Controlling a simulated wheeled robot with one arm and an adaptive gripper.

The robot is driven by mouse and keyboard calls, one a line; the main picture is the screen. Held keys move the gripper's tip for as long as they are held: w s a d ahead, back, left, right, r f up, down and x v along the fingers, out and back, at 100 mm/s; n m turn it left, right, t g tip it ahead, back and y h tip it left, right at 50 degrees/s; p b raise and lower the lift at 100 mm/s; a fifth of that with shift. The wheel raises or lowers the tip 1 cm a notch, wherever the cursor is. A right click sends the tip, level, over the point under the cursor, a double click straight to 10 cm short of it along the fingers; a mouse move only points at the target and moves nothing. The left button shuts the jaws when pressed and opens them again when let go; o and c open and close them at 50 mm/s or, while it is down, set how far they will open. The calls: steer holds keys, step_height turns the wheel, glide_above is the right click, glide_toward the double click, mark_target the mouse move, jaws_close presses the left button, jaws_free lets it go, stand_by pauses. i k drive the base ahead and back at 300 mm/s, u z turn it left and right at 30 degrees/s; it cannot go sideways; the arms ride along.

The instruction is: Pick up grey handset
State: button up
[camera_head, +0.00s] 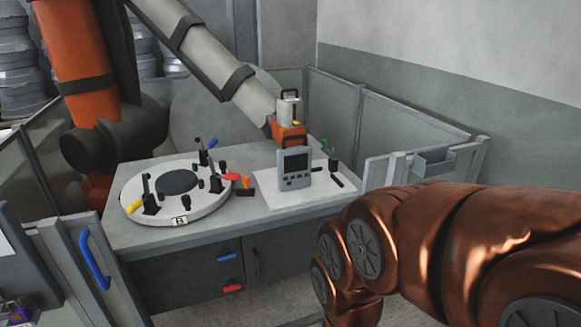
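The grey handset (295,168) stands upright on a white sheet (272,194) at the right part of the grey work table (130,236). It has a dark screen and small buttons below it. My copper-coloured arm fills the lower right, in front of the table. My gripper itself is not in view, so its state does not show.
A round white fixture (205,208) with several clamps fills the table's left part. An orange and grey robot arm (225,78) reaches over the table behind the handset. Grey panels (412,115) fence the back and right. A blue-handled gate (92,260) stands front left.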

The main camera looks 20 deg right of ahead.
mark_target(294, 162)
steer(key=z, duration=2.1)
steer(key=i, duration=1.95)
steer(key=u, duration=2.4)
